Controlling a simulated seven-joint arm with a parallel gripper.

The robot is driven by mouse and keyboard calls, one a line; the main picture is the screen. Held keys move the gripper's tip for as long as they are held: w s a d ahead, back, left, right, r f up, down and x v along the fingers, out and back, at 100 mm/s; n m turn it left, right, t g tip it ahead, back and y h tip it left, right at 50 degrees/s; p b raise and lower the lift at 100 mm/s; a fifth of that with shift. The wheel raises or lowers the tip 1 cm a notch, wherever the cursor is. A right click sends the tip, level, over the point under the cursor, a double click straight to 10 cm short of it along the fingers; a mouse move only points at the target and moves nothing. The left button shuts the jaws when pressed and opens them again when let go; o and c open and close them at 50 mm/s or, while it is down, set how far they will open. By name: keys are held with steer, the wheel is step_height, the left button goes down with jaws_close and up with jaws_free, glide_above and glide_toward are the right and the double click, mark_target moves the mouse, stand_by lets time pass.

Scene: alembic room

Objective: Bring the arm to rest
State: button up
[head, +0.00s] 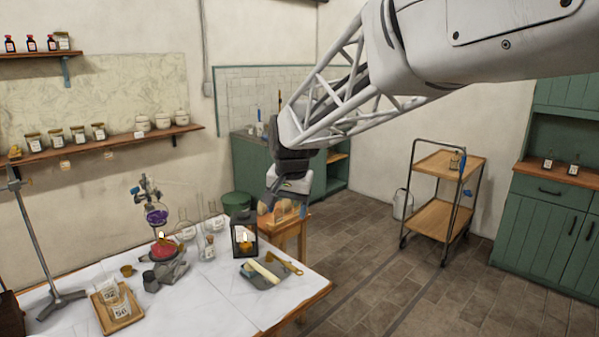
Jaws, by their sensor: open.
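My arm reaches in from the upper right of the head view, its pale lattice forearm sloping down to the left. My gripper (287,200) hangs at its end, pointing down, open. I see nothing held between its fingers. It appears above the far right part of the white-covered table (215,297), in front of a small wooden stand (293,226) in the picture. Its exact height and distance are hard to judge, and part of the fingers blends into the things behind.
The table carries a burner with a red vessel (166,249), glass flasks, a dark lantern (244,239), a grey tray (266,279), a wooden tray with beakers (117,307) and a metal stand (41,240). A two-tier trolley (436,218) and green cabinet (541,228) stand right. Floor between is clear.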

steer(key=s+d, duration=1.4)
steer(key=s, duration=0.3)
steer(key=s+d+f+n, duration=0.1)
steer(key=s+d+f, duration=0.2)
steer(key=s, duration=0.5)
steer(key=s+d+f+n+h, duration=0.1)
steer(key=s+d+f, duration=0.3)
steer(key=s, duration=0.5)
steer(key=shift+d+t, duration=0.15)
steer(key=shift+t, duration=0.15)
steer(key=shift+w, duration=0.1)
stand_by(0.4)
